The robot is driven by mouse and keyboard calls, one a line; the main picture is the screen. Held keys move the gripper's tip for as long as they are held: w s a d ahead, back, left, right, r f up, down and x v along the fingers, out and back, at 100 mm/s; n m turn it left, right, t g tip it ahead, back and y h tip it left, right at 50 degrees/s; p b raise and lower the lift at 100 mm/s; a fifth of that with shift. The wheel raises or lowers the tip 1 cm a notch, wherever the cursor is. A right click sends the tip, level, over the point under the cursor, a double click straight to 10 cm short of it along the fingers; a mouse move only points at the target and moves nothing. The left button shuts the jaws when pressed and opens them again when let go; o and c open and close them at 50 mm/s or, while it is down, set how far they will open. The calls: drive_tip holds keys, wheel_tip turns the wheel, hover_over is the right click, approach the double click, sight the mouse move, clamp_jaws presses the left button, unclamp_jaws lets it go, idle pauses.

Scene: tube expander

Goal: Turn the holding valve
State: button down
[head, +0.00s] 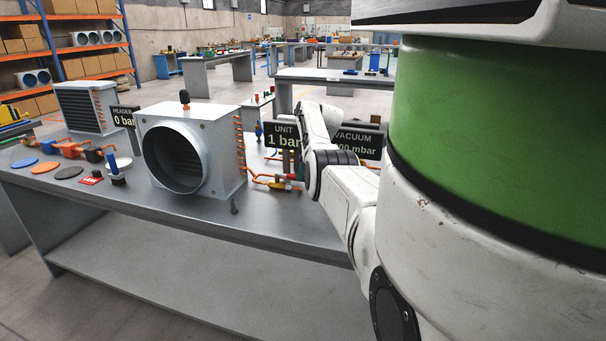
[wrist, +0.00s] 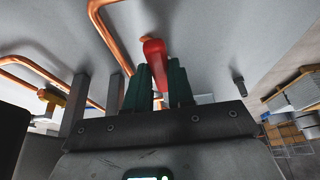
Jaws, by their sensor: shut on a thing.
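In the wrist view a red valve handle (wrist: 155,58) stands between the two dark green fingers of my gripper (wrist: 160,78). The fingers are shut on it, one on each side. A bent copper pipe (wrist: 108,32) passes just behind the handle. In the head view my arm reaches to the copper piping on the right side of the grey unit (head: 221,140). A bit of red handle (head: 290,177) shows there, and my arm and the signs hide much of that spot. The sign "UNIT 1 bar" (head: 284,136) stands above it.
A second sign, "VACUUM" (head: 357,143), is partly behind my arm. Black, orange and blue discs (head: 45,167) lie at the left of the grey table (head: 130,220).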

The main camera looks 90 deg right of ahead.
drive_tip(key=shift+r, duration=0.1)
drive_tip(key=c, duration=1)
unclamp_jaws()
drive_tip(key=shift+o, duration=0.2)
drive_tip(key=v, duration=1)
drive_tip(key=shift+r, duration=0.3)
drive_tip(key=shift+s, duration=0.15)
